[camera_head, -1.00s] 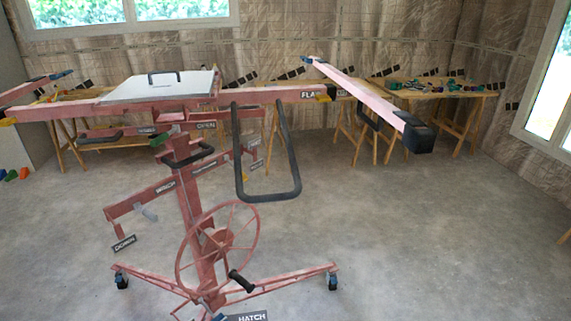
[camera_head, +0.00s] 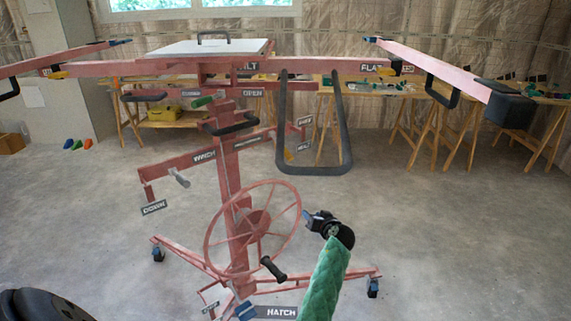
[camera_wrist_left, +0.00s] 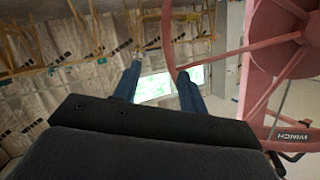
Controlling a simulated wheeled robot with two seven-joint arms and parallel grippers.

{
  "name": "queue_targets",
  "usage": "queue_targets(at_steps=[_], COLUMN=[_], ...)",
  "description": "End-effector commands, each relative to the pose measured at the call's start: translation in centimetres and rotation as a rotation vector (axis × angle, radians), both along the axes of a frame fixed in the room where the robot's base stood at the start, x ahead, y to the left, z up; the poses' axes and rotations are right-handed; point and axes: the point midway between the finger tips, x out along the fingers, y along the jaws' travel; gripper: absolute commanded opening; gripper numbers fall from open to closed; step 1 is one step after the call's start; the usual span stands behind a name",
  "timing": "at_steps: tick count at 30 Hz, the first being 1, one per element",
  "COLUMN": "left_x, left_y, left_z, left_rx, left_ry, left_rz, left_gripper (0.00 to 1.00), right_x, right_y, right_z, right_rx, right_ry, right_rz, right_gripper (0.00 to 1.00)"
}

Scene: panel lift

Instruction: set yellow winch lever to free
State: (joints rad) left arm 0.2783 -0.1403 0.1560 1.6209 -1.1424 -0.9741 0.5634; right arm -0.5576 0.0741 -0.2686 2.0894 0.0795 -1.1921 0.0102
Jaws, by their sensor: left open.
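The red panel lift (camera_head: 233,175) stands in front of me. My left gripper (camera_head: 313,216) is open and empty, right of the spoked wheel and below the lever. Its two blue fingers show apart in the left wrist view (camera_wrist_left: 158,84); the lever cannot be made out there. My right gripper is not in view.
The spoked wheel (camera_head: 208,243) with a black crank handle (camera_head: 272,268) is left of my gripper. A black loop handle (camera_head: 347,150) hangs right of the lever. A WINCH arm (camera_head: 185,161) extends left. The floor at right is clear; trestle tables stand behind.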

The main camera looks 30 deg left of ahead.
Motion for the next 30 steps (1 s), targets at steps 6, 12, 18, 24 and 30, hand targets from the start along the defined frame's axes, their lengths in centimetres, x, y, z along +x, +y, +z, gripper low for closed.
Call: queue_targets(at_steps=[6, 12, 18, 24, 30], left_x=[1.4, 0.4, -0.1, 0.3, 1.2], left_y=[3.7, 5.7, 6.3, 8.2, 11.0], left_z=[12.1, 19.3, 21.6, 22.0, 22.0], left_rx=[0.076, 0.121, 0.136, 0.139, 0.137], left_ry=[-0.221, -0.348, -0.387, -0.388, -0.388], left_rz=[0.204, 0.336, 0.379, 0.382, 0.38], left_gripper=[0.42, 0.42, 0.42, 0.42, 0.42], right_x=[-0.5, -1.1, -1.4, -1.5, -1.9], right_y=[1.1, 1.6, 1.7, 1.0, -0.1], right_z=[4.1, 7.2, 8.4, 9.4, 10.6], right_rx=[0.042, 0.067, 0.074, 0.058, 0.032], right_ry=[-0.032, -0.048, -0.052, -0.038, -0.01], right_rz=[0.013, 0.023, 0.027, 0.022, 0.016], right_gripper=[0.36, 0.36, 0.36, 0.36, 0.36])
